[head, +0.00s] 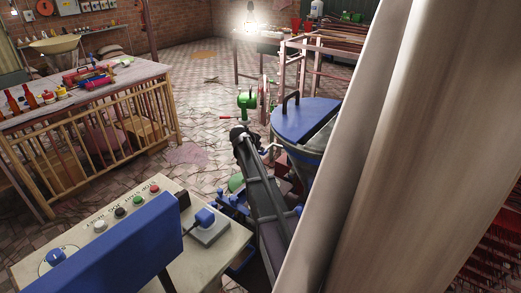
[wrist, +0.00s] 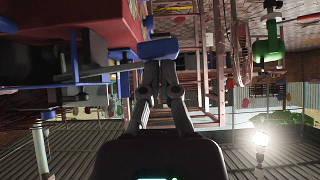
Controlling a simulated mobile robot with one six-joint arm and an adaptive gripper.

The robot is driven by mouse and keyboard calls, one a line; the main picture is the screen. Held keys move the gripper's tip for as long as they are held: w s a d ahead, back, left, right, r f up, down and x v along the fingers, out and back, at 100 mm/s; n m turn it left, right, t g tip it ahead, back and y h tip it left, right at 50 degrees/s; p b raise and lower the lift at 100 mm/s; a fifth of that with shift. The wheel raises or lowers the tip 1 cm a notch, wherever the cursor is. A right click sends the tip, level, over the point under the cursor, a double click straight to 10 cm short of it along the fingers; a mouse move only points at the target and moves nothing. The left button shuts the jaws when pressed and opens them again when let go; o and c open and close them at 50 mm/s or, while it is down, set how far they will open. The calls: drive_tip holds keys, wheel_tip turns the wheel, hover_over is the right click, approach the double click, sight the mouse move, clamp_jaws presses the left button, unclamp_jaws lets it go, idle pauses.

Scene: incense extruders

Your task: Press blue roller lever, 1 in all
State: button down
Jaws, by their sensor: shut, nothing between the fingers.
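In the wrist view, my gripper (wrist: 160,72) is shut and empty, with its fingers pointing up the picture. A blue block-like part (wrist: 158,48) sits right at the fingertips. It looks like the blue roller lever, and I cannot tell whether the tips touch it. It is beside the red machine body (wrist: 108,22). In the head view, my dark arm reaches toward the machine with the blue-lidded hopper (head: 300,118). My gripper's tips cannot be made out there, and the lever cannot be picked out for sure.
A control panel (head: 120,228) with several buttons and a blue-handled switch (head: 204,217) stands at the lower left. A slatted wooden table (head: 100,76) with bottles is farther left. A green machine part (head: 247,99) stands beyond the hopper. Tiled floor between is mostly clear.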

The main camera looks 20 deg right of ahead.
drive_tip(key=shift+w+a+f+b, duration=0.1)
drive_tip(key=shift+f+b, duration=0.95)
drive_tip(key=shift+f, duration=0.4)
drive_tip(key=shift+a, duration=0.1)
drive_tip(key=shift+r, duration=0.2)
